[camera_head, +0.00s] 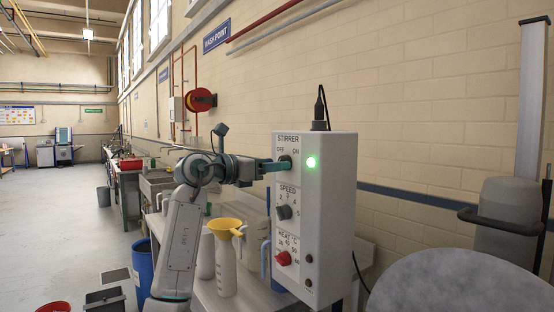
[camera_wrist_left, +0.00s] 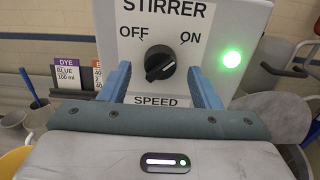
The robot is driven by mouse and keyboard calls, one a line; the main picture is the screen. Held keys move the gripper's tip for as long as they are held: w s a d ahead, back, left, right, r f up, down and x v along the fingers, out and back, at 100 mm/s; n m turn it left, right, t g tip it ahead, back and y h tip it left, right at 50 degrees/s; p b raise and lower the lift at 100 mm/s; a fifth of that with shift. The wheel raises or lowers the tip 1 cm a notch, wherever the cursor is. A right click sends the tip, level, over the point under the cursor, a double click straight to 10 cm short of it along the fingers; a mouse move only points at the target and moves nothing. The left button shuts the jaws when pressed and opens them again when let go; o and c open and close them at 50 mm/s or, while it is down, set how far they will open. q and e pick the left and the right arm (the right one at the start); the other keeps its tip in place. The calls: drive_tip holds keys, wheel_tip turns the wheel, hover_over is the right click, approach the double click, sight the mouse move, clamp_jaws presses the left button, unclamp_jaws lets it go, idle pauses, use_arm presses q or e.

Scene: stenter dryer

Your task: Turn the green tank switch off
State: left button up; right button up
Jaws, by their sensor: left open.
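A grey-white control box labelled STIRRER (camera_head: 342,215) has a black OFF/ON rotary switch near its top. My left gripper (camera_head: 280,165) reaches the box front from the left. Its blue fingers are open, one on each side of the switch; I cannot tell whether they touch it. In the head view the fingers partly hide the switch. My right gripper is out of view.
Below are a SPEED knob (camera_head: 284,212) and a red HEAT knob (camera_head: 283,258). A bottle with a yellow funnel (camera_head: 226,228) stands beside the box under my arm. A grey cylinder (camera_head: 506,222) stands at right. The floor at left (camera_head: 60,220) is largely clear.

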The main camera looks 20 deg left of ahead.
use_arm(q)
drive_tip(key=shift+x, duration=0.8)
drive_tip(key=shift+c, duration=0.5)
drive_tip(key=c, duration=0.9)
